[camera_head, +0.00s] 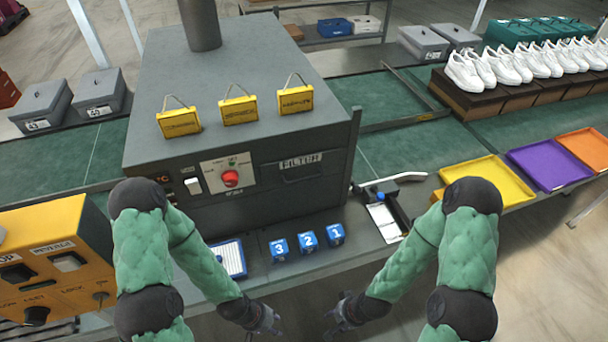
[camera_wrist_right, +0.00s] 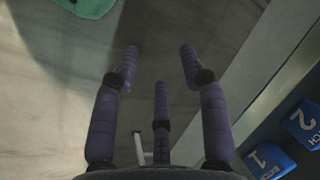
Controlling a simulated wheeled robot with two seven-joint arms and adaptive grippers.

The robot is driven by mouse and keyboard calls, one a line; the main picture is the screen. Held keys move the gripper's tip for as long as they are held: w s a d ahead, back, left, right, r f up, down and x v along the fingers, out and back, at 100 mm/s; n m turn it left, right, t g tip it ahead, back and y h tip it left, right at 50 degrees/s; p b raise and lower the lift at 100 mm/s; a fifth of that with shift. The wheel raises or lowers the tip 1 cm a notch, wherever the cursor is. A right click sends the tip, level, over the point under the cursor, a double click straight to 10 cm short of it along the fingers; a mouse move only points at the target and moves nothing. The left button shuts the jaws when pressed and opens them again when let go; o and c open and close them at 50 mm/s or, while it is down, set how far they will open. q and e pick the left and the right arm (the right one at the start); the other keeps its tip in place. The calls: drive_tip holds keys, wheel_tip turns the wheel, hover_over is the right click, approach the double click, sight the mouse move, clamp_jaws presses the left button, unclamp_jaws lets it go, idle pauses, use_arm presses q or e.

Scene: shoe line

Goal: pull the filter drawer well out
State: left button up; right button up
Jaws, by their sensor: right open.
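The filter drawer (camera_head: 302,168) is a dark panel labelled FILTER in the front of the big grey machine, right of a red knob. Its front looks flush with the machine, so it appears closed. My left gripper (camera_head: 270,322) hangs low in front of the bench, well away from the drawer; its fingers are too small to judge. My right gripper (camera_head: 336,322) is low in front of the bench, to the right of the left one, apart from the drawer. In the right wrist view my right gripper (camera_wrist_right: 158,75) has its fingers spread, with nothing between them.
Blue numbered blocks (camera_head: 307,242) stand on the bench below the drawer, beside a blue-framed pad (camera_head: 228,258). A clipboard-like holder (camera_head: 385,218) lies to the right. A yellow control box (camera_head: 50,260) stands at left.

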drive_tip(key=w+r+m+t, duration=0.2)
drive_tip(key=w+r+t, duration=0.15)
drive_tip(key=w, duration=0.35)
drive_tip(key=m+t+y+p, duration=0.1)
drive_tip(key=m+t+p, duration=0.2)
drive_tip(key=m+t, duration=0.65)
approach(304, 180)
drive_tip(key=shift+t, duration=0.4)
drive_tip(key=x, duration=0.3)
drive_tip(key=b+x, duration=0.1)
drive_tip(key=x, duration=0.3)
drive_tip(key=f+x, duration=0.1)
drive_tip(key=x, duration=0.2)
drive_tip(key=shift+w+f, duration=0.1)
drive_tip(key=shift+f, duration=0.05)
clamp_jaws()
